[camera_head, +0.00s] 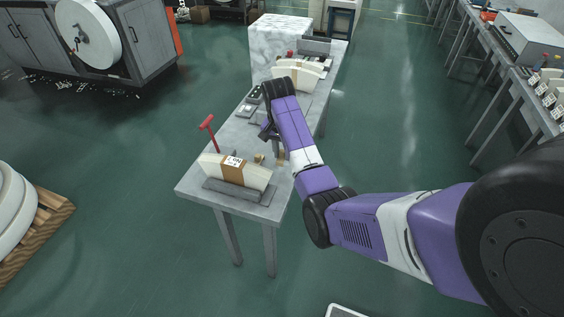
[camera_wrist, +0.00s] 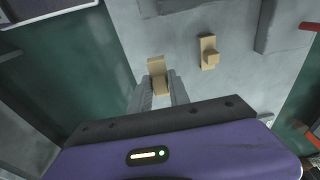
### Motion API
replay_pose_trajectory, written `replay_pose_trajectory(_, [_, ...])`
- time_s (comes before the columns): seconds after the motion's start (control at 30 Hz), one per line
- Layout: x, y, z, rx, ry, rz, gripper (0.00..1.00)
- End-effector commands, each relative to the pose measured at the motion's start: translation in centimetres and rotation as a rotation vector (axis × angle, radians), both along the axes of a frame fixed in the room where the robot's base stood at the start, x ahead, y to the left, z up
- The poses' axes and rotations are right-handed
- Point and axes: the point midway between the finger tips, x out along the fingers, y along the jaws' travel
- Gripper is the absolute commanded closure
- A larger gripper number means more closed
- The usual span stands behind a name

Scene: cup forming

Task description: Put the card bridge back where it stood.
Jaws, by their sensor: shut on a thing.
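My gripper (camera_wrist: 160,92) is shut on a small tan block, which I take to be the card bridge (camera_wrist: 157,68). The block sticks out beyond the fingertips over the grey table, near its edge. In the head view the card bridge (camera_head: 281,157) shows as a small tan patch at the table's right edge, below my wrist. Whether it touches the table I cannot tell. A second, stepped tan block (camera_wrist: 208,50) lies on the table, apart from the held one; in the head view it is a small tan spot (camera_head: 259,158).
The grey table (camera_head: 190,187) carries a white curved stack with a brown band (camera_head: 233,166) on a dark base at its near end. A red-handled tool (camera_head: 209,125) stands behind it. Another white stack (camera_head: 297,78) and a marble block (camera_head: 280,40) are farther back.

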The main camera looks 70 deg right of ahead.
Motion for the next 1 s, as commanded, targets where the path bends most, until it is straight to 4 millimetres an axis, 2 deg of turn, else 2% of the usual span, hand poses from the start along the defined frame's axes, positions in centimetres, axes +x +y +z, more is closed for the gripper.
replay_pose_trajectory(0.4, [0.0,0.0,-4.5,0.001,0.000,0.000,1.00])
replay_pose_trajectory(0.8, [0.0,0.0,-5.0,0.000,-0.001,0.000,1.00])
replay_pose_trajectory(0.83, [0.0,0.0,-4.9,-0.001,-0.001,0.000,0.72])
replay_pose_trajectory(0.9, [0.0,0.0,-4.9,-0.001,-0.001,0.000,0.58])
replay_pose_trajectory(1.0, [0.0,0.0,-4.9,-0.001,-0.001,0.000,0.56])
